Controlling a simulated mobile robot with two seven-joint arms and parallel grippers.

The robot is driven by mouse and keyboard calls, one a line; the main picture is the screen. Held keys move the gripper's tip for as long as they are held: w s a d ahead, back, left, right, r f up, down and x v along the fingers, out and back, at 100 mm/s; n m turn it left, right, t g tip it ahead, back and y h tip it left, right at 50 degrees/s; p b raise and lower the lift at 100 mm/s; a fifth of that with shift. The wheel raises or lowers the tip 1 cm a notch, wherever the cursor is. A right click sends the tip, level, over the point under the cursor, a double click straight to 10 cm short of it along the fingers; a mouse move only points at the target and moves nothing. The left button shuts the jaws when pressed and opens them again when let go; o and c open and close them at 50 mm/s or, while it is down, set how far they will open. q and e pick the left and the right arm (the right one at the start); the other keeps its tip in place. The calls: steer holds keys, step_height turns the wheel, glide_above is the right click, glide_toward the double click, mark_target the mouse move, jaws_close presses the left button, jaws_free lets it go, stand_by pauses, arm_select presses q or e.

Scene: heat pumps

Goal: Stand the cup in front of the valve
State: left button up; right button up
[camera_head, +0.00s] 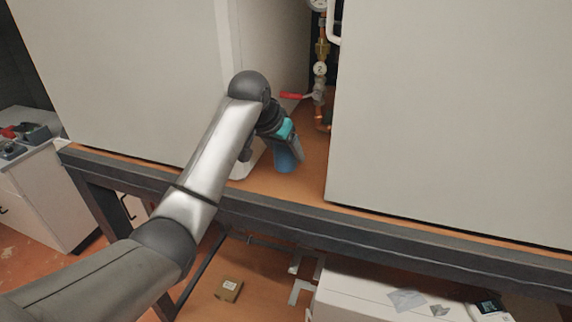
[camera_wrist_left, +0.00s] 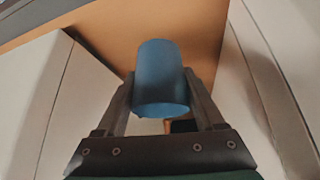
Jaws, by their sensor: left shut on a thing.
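The blue cup (camera_head: 288,160) is between the fingers of my left gripper (camera_head: 293,147), low over the wooden bench top in the gap between two large pale boxes. In the left wrist view the cup (camera_wrist_left: 161,75) sits between both fingers of my left gripper (camera_wrist_left: 165,100), which is shut on it. I cannot tell whether the cup touches the bench. The valve, with a red handle (camera_head: 292,96), is on the copper pipework further back in the gap. My right gripper is not in view.
A pale box (camera_head: 135,75) stands left of the gap and another (camera_head: 450,110) stands right of it, leaving a narrow passage. The wooden bench top (camera_head: 312,178) has a dark front edge (camera_head: 400,245).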

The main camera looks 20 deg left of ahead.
mark_target(285, 164)
arm_select(q)
steer(key=shift+f, duration=2.3)
steer(key=shift+f, duration=0.1)
steer(key=o, duration=1.4)
steer(key=shift+c, duration=0.2)
steer(key=shift+s+r, duration=0.2)
steer(key=shift+r, duration=0.3)
steer(key=b+v, duration=0.1)
steer(key=v, duration=1)
